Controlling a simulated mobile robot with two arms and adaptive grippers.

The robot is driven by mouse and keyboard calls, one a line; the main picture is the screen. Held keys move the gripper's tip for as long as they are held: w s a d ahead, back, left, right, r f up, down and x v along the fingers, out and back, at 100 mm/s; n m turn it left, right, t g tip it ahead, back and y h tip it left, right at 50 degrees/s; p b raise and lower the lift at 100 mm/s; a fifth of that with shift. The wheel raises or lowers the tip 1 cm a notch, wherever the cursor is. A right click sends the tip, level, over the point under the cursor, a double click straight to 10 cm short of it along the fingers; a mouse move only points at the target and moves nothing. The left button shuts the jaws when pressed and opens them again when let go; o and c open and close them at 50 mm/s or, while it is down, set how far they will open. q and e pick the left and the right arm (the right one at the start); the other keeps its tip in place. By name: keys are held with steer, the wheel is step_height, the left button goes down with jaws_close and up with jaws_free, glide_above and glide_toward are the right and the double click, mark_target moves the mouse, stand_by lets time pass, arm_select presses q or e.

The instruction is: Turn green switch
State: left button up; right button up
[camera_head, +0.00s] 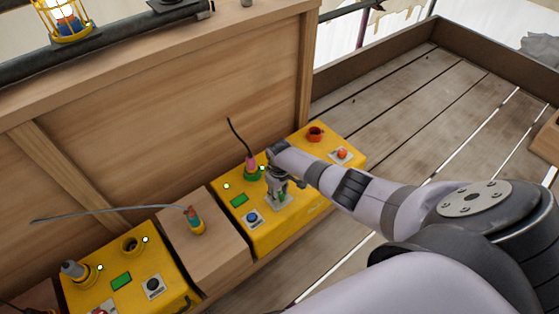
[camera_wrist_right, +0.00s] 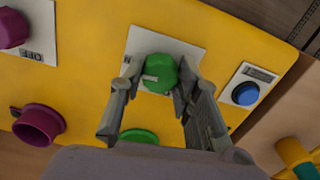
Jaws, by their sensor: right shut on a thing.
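The green switch (camera_wrist_right: 160,72) is a round knob with a light pointer mark, on a white plate on the yellow control box. In the right wrist view the fingers of my right gripper (camera_wrist_right: 157,88) are on either side of the knob, shut on it. In the head view my right gripper (camera_head: 279,193) reaches down onto the yellow box (camera_head: 290,221) and hides most of the switch; a little green (camera_head: 282,197) shows beside it. My left gripper is not in view.
A blue button (camera_wrist_right: 245,94) sits beside the switch. A purple socket (camera_wrist_right: 38,125) is on the same panel. A pink plug with a dark cable (camera_head: 250,161) stands close to my gripper. A second yellow box (camera_head: 136,268) and a wooden block (camera_head: 222,233) lie left. A wooden wall rises behind.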

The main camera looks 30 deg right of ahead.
steer(key=shift+a+m, duration=0.1)
steer(key=shift+m, duration=0.2)
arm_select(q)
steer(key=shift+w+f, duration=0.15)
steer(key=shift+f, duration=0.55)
arm_select(e)
steer(key=shift+m, duration=0.3)
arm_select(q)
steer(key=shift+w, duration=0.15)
arm_select(e)
steer(key=o, duration=1.2)
steer(key=shift+c, duration=0.2)
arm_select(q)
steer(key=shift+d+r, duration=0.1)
arm_select(e)
step_height(320, 180, up, 12)
